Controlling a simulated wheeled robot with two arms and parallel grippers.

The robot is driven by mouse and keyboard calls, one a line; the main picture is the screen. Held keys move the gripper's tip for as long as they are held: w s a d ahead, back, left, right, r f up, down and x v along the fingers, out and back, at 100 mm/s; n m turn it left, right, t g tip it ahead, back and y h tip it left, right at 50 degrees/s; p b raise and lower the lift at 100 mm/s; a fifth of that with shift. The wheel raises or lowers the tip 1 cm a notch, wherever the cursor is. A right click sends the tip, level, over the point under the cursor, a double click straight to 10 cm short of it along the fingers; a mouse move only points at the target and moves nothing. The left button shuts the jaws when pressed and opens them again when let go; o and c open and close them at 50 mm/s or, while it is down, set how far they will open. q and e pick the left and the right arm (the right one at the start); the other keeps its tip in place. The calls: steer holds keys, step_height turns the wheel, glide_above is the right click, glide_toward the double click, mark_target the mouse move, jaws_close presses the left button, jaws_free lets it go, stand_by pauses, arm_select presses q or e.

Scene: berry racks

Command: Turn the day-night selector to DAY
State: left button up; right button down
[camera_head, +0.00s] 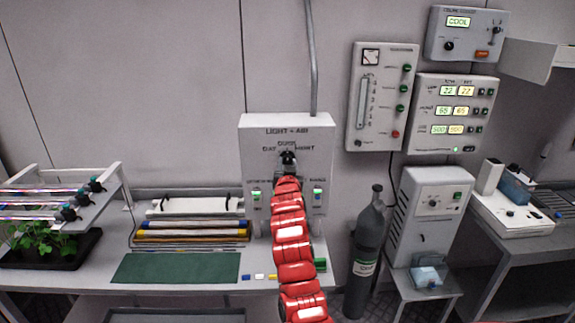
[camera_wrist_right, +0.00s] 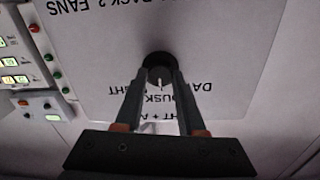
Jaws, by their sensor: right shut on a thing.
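The day-night selector is a dark round knob (camera_wrist_right: 158,62) on the front of the light grey LIGHT + AIR box (camera_head: 255,150). In the right wrist view the box lettering is upside down, with DAY to the right of the knob, DUSK below it and NIGHT to the left. A pale mark on the knob points down, roughly toward DUSK. My right gripper (camera_wrist_right: 160,80) is shut on the knob, one finger on each side. In the head view my red right arm covers the box below the knob. My left gripper is out of view.
Two switches with green lights flank my arm on the box. A gas cylinder (camera_head: 369,250) stands to the right. The bench holds a green mat (camera_head: 176,268), coloured tubes (camera_head: 190,232) and a plant rack (camera_head: 106,183) at left. Control panels (camera_head: 382,98) hang at upper right.

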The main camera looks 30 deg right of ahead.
stand_by(0.3)
steer(key=shift+f+n+b, duration=0.15)
steer(key=shift+n+b, duration=0.7)
steer(key=shift+n, duration=0.05)
steer(key=shift+a+n+b, duration=0.1)
steer(key=shift+n+b, duration=0.65)
steer(key=shift+n, duration=0.45)
steer(key=n, duration=0.2)
steer(key=shift+n+b, duration=0.3)
steer(key=shift+n, duration=1.7)
steer(key=c, duration=0.5)
jaws_free()
